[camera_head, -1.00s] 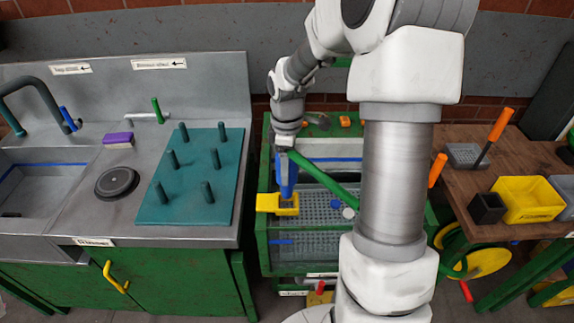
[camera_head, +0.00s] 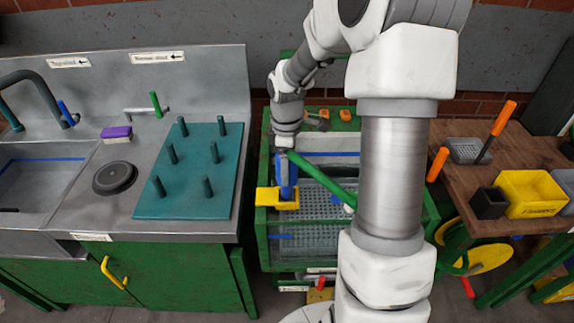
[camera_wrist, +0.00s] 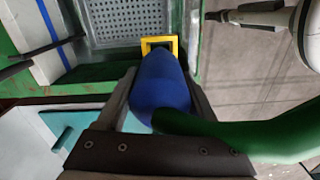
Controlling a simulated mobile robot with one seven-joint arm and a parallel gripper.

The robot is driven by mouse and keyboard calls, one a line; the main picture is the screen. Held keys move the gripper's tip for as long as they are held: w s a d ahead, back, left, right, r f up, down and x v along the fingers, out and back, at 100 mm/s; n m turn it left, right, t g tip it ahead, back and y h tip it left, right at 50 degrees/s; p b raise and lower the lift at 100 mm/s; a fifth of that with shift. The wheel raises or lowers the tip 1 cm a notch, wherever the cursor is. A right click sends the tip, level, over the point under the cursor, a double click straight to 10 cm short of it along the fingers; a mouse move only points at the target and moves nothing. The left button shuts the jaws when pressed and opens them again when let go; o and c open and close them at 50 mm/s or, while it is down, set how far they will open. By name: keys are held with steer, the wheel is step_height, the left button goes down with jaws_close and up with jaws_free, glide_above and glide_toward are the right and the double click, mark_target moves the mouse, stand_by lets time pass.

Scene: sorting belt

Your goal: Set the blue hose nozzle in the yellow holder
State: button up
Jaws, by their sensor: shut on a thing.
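The blue hose nozzle (camera_head: 287,168) is held in my gripper (camera_head: 284,146), pointing down, with the green hose (camera_head: 325,178) running from it to the lower right. The yellow holder (camera_head: 277,198) is fixed at the front left rim of the green-framed tank, and the nozzle's lower end is at its opening. In the wrist view the blue nozzle (camera_wrist: 160,88) fills the middle between the fingers (camera_wrist: 160,105), and its tip overlaps the yellow holder (camera_wrist: 172,43). The nozzle hides most of the opening, so I cannot tell how deep the tip is.
A teal peg board (camera_head: 190,185) lies on the steel sink counter (camera_head: 110,215) at left. The tank has a perforated grey tray (camera_head: 315,205). A wooden table (camera_head: 515,160) at right carries a yellow bin (camera_head: 532,194) and a black box (camera_head: 488,203).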

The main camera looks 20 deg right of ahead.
steer(key=shift+f, duration=0.5)
steer(key=shift+f+b, duration=0.1)
steer(key=shift+b, duration=0.2)
steer(key=shift+f+b, duration=0.8)
steer(key=shift+f, duration=0.45)
steer(key=shift+f+b, duration=0.4)
steer(key=shift+f, duration=0.35)
steer(key=shift+f+b, duration=0.35)
steer(key=shift+f, duration=0.2)
steer(key=o, duration=1.1)
steer(key=shift+o, duration=0.2)
steer(key=shift+r, duration=0.15)
